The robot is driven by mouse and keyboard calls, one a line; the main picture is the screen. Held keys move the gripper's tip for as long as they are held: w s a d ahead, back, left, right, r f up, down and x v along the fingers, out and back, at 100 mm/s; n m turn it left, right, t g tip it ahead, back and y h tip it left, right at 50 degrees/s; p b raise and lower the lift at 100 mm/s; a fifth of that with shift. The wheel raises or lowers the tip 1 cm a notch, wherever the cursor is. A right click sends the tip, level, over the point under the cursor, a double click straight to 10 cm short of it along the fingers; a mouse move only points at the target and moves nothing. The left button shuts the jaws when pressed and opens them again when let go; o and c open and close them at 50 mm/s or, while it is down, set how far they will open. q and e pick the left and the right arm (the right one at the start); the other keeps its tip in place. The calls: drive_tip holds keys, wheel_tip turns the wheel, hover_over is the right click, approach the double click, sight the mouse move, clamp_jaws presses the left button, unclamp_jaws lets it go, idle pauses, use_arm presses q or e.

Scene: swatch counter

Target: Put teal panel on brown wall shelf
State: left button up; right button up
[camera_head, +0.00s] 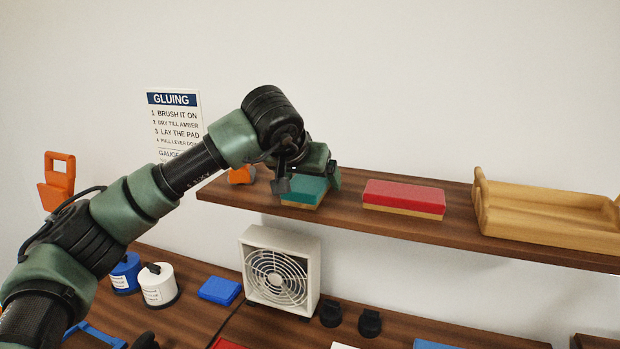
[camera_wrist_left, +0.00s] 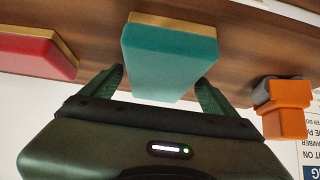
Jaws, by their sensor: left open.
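The teal panel (camera_head: 305,191), a teal block with a tan base layer, lies on the brown wall shelf (camera_head: 340,218) toward its left end. My left gripper (camera_head: 306,184) is at the panel, with its fingers to either side of it. In the left wrist view the teal panel (camera_wrist_left: 170,58) sits between the two open fingertips of my left gripper (camera_wrist_left: 160,82), with a small gap visible by the fingers. The wrist view also shows the brown shelf (camera_wrist_left: 235,35) under the panel. My right gripper does not show.
A red panel (camera_head: 404,196) lies right of the teal one, and a wooden tray (camera_head: 550,225) stands farther right. An orange item (camera_head: 241,175) is at the shelf's left end. Below, a white fan (camera_head: 280,268) stands on the counter.

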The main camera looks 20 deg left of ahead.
use_arm(q)
drive_tip(key=b+v, duration=0.3)
drive_tip(key=v, duration=0.9)
drive_tip(key=shift+r, duration=0.15)
drive_tip(key=shift+d, duration=0.1)
